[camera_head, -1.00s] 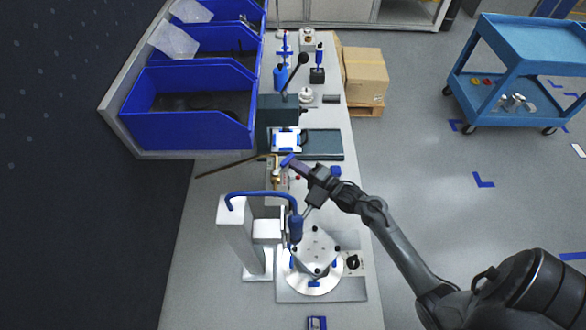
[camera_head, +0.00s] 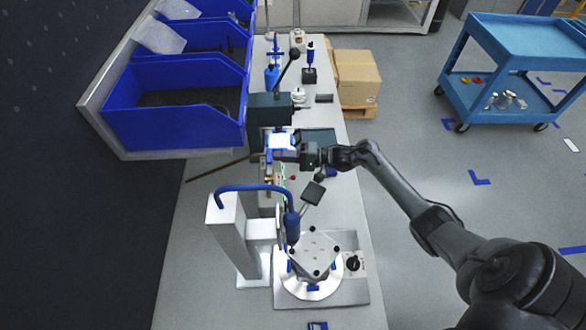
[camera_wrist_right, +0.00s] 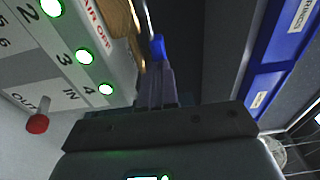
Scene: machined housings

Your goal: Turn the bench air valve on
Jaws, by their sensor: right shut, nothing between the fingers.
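The bench air valve's brass body (camera_head: 268,180) sits at the left edge of the panel, behind the blue hose. Its blue handle is hard to pick out in the head view; a blue piece (camera_wrist_right: 157,46), probably that handle, shows just beyond my right fingertips in the wrist view. My right gripper (camera_head: 279,156) is shut and empty, reaching in from the right above the panel. Its fingers also show in the wrist view (camera_wrist_right: 156,75); whether they touch the blue piece I cannot tell. An "AIR OFF" label (camera_wrist_right: 97,20) is beside brass-coloured metal (camera_wrist_right: 122,22). My left gripper is out of view.
Green lamps (camera_wrist_right: 85,57) glow on the numbered panel, with a red knob (camera_wrist_right: 37,124) nearby. A blue hose (camera_head: 245,189) arches over a fixture holding a machined housing (camera_head: 315,252). Blue bins (camera_head: 175,128) stand back left. A dark press (camera_head: 268,108) is behind the valve.

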